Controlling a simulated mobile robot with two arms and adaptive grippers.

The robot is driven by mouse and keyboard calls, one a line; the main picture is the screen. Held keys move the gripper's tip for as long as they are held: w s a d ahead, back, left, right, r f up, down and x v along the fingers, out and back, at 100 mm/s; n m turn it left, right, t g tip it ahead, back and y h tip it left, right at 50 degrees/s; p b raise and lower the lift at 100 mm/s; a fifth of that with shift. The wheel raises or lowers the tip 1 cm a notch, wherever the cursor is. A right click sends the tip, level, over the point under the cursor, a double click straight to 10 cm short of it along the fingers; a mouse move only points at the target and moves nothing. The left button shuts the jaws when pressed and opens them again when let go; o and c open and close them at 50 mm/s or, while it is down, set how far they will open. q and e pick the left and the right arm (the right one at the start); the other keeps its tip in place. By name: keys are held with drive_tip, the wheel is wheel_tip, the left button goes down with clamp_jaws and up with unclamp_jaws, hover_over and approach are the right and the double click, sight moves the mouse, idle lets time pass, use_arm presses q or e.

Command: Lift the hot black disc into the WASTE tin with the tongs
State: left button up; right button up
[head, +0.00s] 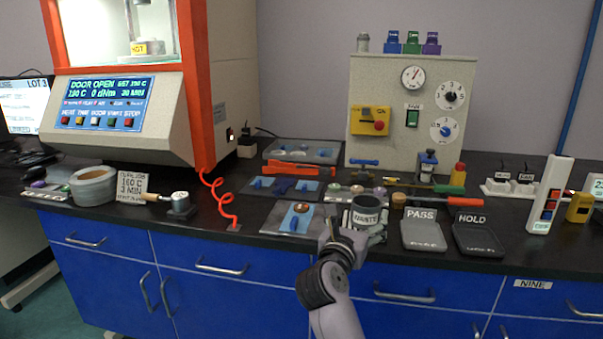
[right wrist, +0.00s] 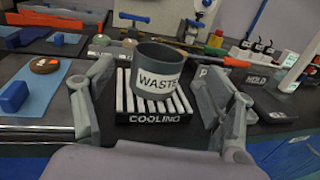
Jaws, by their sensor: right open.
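The dark grey WASTE tin (head: 367,216) stands near the front of the bench. In the right wrist view the tin (right wrist: 158,72) sits over the slatted COOLING rack (right wrist: 152,117); I cannot tell whether it rests on it. My right gripper (head: 343,240) is open, its two fingers on either side of the tin and rack, apparently holding nothing. A brownish-dark disc (right wrist: 45,65) lies on a blue mat (right wrist: 40,95) left of the tin. A HOT label (head: 139,48) shows inside the open machine; no black disc is clearly visible there. I cannot identify the tongs with certainty. My left gripper is out of view.
PASS (head: 423,234) and HOLD (head: 476,240) trays lie right of the tin. A coiled red cord (head: 222,200) hangs by the machine (head: 125,120). Bare counter shows between the cord and the blue mat.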

idle(0.3)
